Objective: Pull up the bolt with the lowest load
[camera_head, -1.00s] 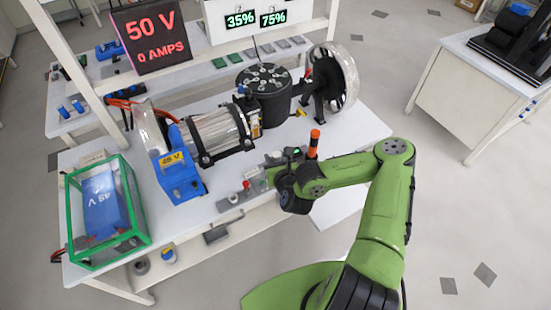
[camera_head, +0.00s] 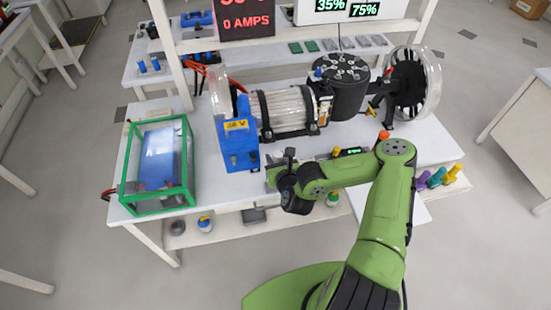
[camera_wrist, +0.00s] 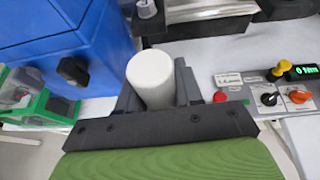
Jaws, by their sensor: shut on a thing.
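My gripper (camera_head: 276,174) is in front of the rig, beside the blue 48 V box (camera_head: 240,145) and away from the drum. In the wrist view my gripper (camera_wrist: 156,92) is shut on a white cylinder (camera_wrist: 152,72). Its lower end is hidden by the gripper.
A green-framed clear case (camera_head: 188,165) stands at the left of the table. A control panel (camera_wrist: 262,92) with a red button and knobs lies to the right of my gripper. Purple, teal and yellow pieces (camera_head: 437,178) are at the right. A dark display (camera_head: 245,20) reads 0 AMPS.

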